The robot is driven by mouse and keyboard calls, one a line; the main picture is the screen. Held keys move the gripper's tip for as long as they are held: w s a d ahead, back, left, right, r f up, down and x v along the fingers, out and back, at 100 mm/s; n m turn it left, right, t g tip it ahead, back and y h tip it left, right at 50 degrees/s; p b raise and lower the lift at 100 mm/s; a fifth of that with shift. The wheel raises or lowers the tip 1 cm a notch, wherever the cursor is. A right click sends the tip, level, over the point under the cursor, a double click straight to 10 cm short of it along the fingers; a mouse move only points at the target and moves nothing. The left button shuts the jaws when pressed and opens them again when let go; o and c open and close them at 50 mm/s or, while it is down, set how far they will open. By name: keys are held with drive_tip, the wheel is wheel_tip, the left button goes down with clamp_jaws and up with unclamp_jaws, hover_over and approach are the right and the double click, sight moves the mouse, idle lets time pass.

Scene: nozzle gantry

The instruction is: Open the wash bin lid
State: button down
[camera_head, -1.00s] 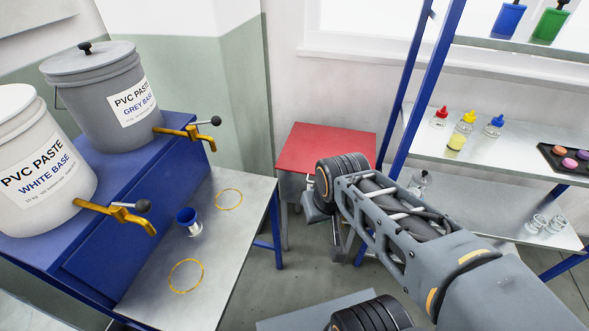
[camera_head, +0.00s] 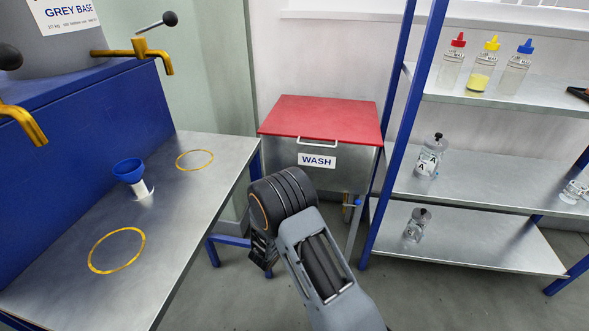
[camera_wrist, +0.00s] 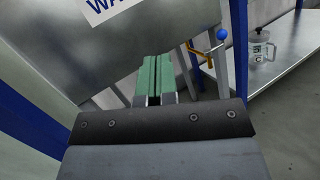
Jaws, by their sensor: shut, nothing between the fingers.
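The wash bin (camera_head: 345,165) stands ahead, a metal box with a white WASH label on its front. Its red lid (camera_head: 322,118) lies flat and closed on top, with a pale bar handle (camera_head: 333,142) at the front edge. In the wrist view, my gripper (camera_wrist: 155,92) has its green fingers together with nothing between them. It points toward the bin's front, below the label, part of which shows at the top. The lid is out of the wrist view. In the head view my wrist hides the fingers.
A metal bench (camera_head: 190,215) with a blue funnel cup (camera_head: 130,172) and yellow rings is on the left. A shelf rack (camera_head: 475,180) with bottles is on the right, its blue post close to the bin. A blue-knobbed valve (camera_wrist: 212,45) sits low on the bin.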

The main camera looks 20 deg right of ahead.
drive_tip(key=w+a+r+n+t+y, duration=0.2)
drive_tip(key=w+a+r+n+t, duration=0.25)
drive_tip(key=t, duration=0.35)
drive_tip(key=w+d+r+b, duration=0.2)
drive_tip(key=w+d+r, duration=0.3)
drive_tip(key=r, duration=0.5)
drive_tip(key=shift+w+d+r+m, duration=0.2)
drive_tip(key=shift+w+m, duration=0.15)
drive_tip(key=shift+m, duration=0.1)
